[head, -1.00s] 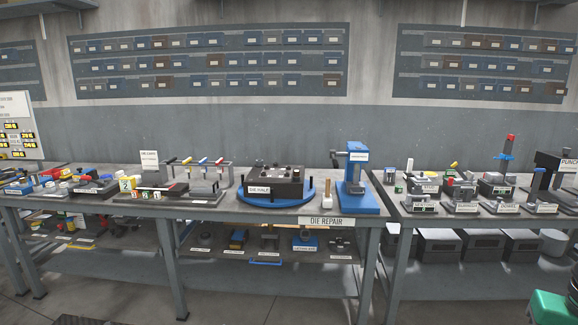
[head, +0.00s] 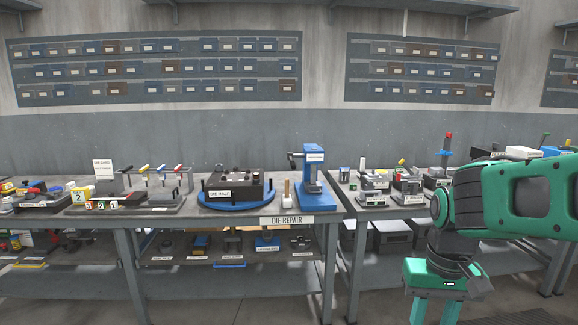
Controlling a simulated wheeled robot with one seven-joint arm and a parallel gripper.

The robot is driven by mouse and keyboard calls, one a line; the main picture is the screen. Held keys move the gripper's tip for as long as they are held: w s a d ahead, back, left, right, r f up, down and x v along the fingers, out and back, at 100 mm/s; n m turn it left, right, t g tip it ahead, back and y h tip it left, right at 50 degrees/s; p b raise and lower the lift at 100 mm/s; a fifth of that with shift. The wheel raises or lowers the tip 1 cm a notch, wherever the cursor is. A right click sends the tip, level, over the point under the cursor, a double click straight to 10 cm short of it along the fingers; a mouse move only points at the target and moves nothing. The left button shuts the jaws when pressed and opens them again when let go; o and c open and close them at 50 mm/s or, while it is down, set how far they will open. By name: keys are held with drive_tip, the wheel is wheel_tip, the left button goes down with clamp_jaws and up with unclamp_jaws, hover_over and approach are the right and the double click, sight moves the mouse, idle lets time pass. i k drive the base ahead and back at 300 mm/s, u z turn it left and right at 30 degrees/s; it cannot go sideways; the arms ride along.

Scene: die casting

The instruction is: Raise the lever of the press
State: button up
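The blue press (head: 313,178) stands at the right end of the die repair bench, with a white label on its upper head. A small dark part juts out to the left of its head; I cannot tell for sure whether this is its lever. My gripper (head: 434,312) hangs at the bottom right of the view, in front of the benches and well to the right of the press. It points down and its fingertips are cut off by the lower edge, so its opening is unclear. It touches nothing that I can see.
A dark die half (head: 238,186) on a round blue base sits left of the press, with a small mallet (head: 286,193) between them. Several small tools with colored handles stand further left. A second bench (head: 352,213) with small fixtures adjoins on the right. Open floor lies in front.

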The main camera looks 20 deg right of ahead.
sight(290, 154)
drive_tip(key=i, duration=1.5)
drive_tip(key=z, duration=0.05)
